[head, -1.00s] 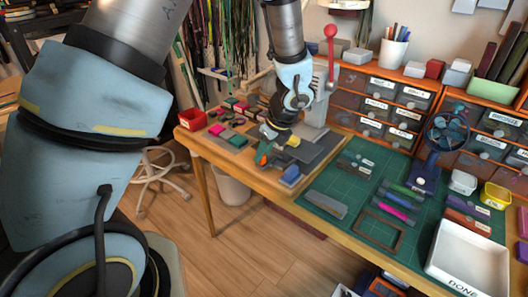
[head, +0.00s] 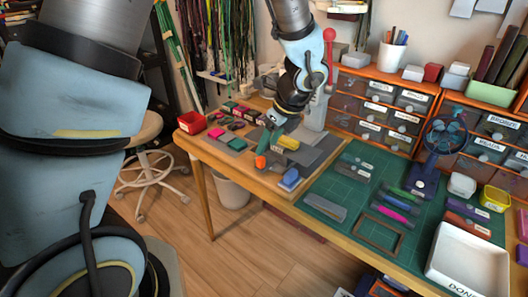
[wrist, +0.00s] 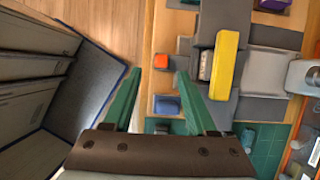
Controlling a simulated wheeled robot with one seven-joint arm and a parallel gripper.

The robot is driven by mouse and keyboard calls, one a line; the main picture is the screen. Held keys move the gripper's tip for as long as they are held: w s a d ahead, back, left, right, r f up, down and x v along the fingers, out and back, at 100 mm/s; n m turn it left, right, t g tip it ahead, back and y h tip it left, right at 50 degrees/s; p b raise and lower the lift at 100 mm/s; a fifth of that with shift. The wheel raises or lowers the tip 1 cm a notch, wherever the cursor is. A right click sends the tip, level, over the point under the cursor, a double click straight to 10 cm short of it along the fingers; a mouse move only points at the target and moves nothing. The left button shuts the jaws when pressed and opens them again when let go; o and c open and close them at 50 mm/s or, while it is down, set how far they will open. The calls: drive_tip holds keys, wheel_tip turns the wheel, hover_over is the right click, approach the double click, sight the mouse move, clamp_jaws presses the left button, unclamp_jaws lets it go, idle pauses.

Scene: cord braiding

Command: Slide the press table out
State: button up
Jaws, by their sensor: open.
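The press stands at the back right of the wooden table, with a red-knobbed lever (head: 329,36) and a pale upright body (head: 318,108). Its flat grey plates (head: 312,150) lie at its foot; I cannot tell which is the sliding table. A yellow bar (head: 288,142) lies over the plates, and it also shows in the wrist view (wrist: 227,65). My gripper (wrist: 162,103) is open and empty, its green fingers apart, left of the yellow bar. In the head view my gripper is over the near side of the press, partly hiding it.
A blue block (head: 290,177) sits near the front edge. Small coloured blocks (head: 228,138) and a red bin (head: 192,122) lie to the left. The green mat (head: 340,190) to the right holds strips and a frame. Orange drawer units (head: 385,100) stand behind. Floor is open in front.

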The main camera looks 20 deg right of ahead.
drive_tip(key=v, duration=0.4)
drive_tip(key=shift+s+d+r, duration=0.1)
drive_tip(key=shift+r, duration=0.15)
drive_tip(key=a+r+n+g+h, duration=0.1)
drive_tip(key=a+n+g+h, duration=0.1)
drive_tip(key=a+n, duration=2.7)
drive_tip(key=shift+w+a, duration=0.45)
drive_tip(key=shift+a, duration=0.35)
